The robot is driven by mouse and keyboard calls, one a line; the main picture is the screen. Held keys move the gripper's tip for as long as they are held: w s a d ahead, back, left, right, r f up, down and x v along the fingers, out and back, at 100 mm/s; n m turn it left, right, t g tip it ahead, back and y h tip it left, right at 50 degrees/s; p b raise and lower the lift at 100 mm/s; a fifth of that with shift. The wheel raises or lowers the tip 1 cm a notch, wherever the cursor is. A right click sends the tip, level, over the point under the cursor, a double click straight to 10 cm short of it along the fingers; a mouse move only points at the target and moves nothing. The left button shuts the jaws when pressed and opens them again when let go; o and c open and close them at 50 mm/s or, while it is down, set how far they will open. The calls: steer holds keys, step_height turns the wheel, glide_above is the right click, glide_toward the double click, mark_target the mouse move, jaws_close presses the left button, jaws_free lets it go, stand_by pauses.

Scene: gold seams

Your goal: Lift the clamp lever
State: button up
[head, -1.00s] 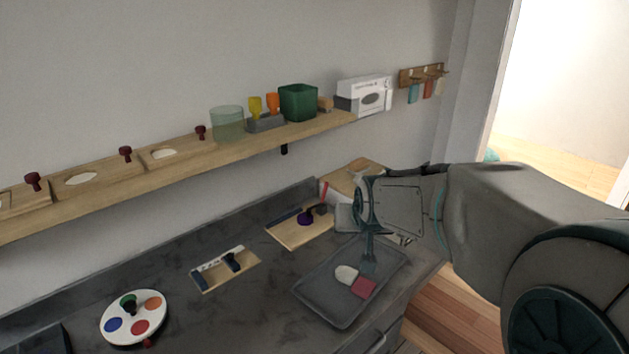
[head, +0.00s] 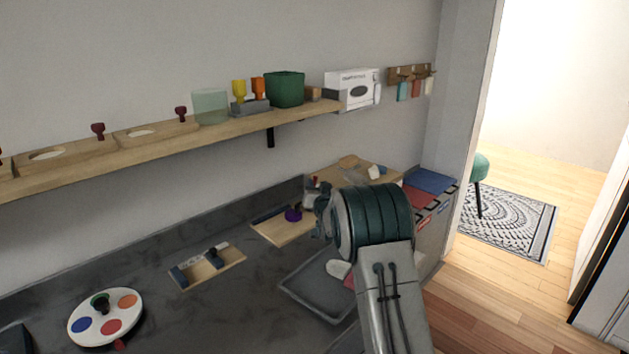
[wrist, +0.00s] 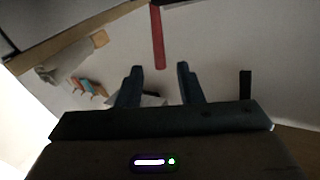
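A red bar (wrist: 157,38), which looks like the clamp lever, stands just beyond my fingertips in the wrist view. It lines up with the gap between them, and I see no contact. In the head view only a small reddish bit (head: 315,181) shows behind the bench board, close to my gripper. My gripper (wrist: 158,70) is open, with its two dark fingers apart and nothing between them. In the head view my wrist hides most of the gripper and the clamp's body.
A grey tray (head: 300,290) with a white piece (head: 338,268) lies below my arm. A wooden board (head: 268,230) with a purple knob (head: 293,215) is left of my gripper. A smaller board (head: 190,284) and a paint palette (head: 78,340) lie farther left. The shelf (head: 225,129) runs above.

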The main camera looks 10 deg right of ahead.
mark_target(316, 180)
steer(key=shift+w+p, duration=0.35)
steer(key=shift+w, duration=3.15)
jaws_close()
